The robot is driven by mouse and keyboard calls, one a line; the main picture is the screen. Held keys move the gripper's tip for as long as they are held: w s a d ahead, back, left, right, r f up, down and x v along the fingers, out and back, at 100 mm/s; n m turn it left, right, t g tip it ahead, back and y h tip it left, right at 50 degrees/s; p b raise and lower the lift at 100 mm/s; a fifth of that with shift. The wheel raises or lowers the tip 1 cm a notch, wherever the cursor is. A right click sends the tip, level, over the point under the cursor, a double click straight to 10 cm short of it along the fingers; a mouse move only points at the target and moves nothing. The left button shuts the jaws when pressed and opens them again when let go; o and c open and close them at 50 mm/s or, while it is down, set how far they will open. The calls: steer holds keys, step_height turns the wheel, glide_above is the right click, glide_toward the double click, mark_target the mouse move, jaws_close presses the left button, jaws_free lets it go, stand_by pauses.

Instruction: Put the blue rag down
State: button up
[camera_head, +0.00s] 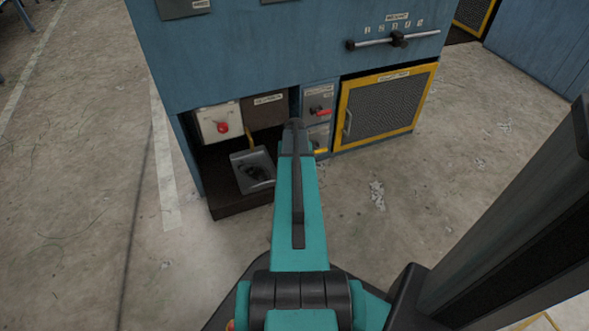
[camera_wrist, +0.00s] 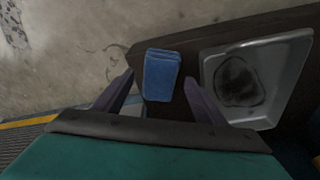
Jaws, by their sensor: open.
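The blue rag (camera_wrist: 160,75) shows in the wrist view as a small folded block. It lies on the dark ledge, next to a grey metal tray. My gripper (camera_wrist: 158,84) is open, with one dark finger on each side of the rag. The gap on the right of the rag is small; I cannot tell whether either finger touches it. In the head view my teal arm reaches to the machine's base and hides the rag and the gripper's fingers.
The grey tray (camera_head: 253,170) with a black stain lies on the dark ledge (camera_head: 238,204) of the blue machine (camera_head: 240,60). A white box with a red button (camera_head: 222,127) is above it. A yellow-framed mesh door (camera_head: 386,105) is to the right. Concrete floor is open around.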

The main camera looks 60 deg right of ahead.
step_height(320, 180, up, 8)
steer(key=a+p, duration=0.1)
steer(key=p, duration=0.2)
steer(key=shift+s, duration=0.3)
stand_by(0.5)
